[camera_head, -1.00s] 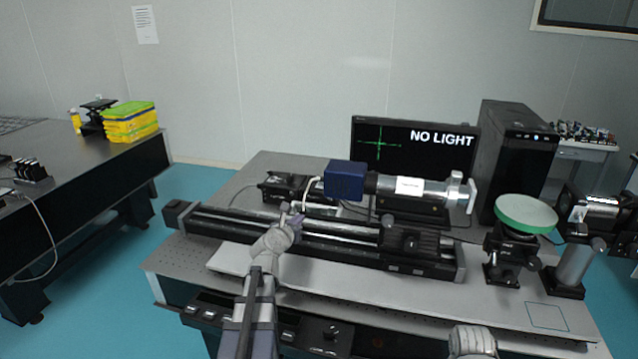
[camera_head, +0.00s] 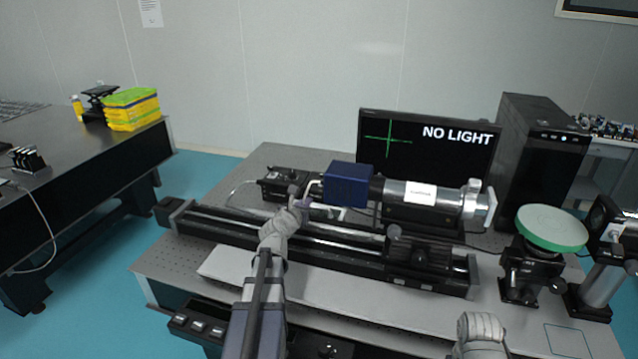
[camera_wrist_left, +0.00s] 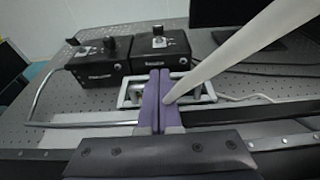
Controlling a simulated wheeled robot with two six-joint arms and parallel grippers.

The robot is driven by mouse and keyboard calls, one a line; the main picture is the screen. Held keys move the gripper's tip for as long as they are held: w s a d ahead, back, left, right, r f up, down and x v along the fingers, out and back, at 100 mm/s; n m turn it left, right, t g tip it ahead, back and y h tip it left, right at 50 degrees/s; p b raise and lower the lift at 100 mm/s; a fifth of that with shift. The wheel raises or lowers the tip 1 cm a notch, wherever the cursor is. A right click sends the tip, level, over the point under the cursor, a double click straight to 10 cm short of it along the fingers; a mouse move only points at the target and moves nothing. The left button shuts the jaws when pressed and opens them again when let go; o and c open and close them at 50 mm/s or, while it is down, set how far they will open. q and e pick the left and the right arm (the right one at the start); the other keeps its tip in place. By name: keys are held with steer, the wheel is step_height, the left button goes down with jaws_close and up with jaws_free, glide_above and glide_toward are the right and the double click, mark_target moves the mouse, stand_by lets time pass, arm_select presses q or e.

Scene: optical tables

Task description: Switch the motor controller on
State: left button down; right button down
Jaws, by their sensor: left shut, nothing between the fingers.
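Two small black boxes with knobs stand behind the rail in the left wrist view, a left one (camera_wrist_left: 98,64) and a right one (camera_wrist_left: 160,50). Their labels are too small to read, so I cannot tell which is the motor controller. A black box (camera_head: 277,188) also shows in the head view, partly behind my left gripper (camera_head: 303,203). The gripper's purple fingers (camera_wrist_left: 155,74) are shut and empty, just in front of the right box in the left wrist view; contact cannot be told. My right gripper is out of view; only part of that arm shows.
A long black rail (camera_head: 335,240) crosses the table in front of the boxes. A blue-ended silver tube (camera_head: 425,194) is just right of my left gripper. A monitor (camera_head: 425,155) reads "NO LIGHT". A green disc mount (camera_head: 552,229) stands at right. A pale strip crosses the wrist view.

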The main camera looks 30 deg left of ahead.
arm_select(q)
steer(key=b+x, duration=0.2)
steer(key=x, duration=0.8)
steer(key=shift+b, duration=0.35)
steer(key=shift+w+a+r+p, duration=0.1)
steer(key=shift+w+r+p, duration=0.2)
steer(key=shift+w+p, duration=0.15)
steer(key=shift+w+a+r+p, duration=0.15)
steer(key=shift+w+r+p, duration=0.2)
steer(key=shift+w, duration=0.2)
steer(key=shift+w+a+r+p, duration=0.1)
steer(key=shift+w+r+p, duration=0.25)
steer(key=shift+w, duration=0.3)
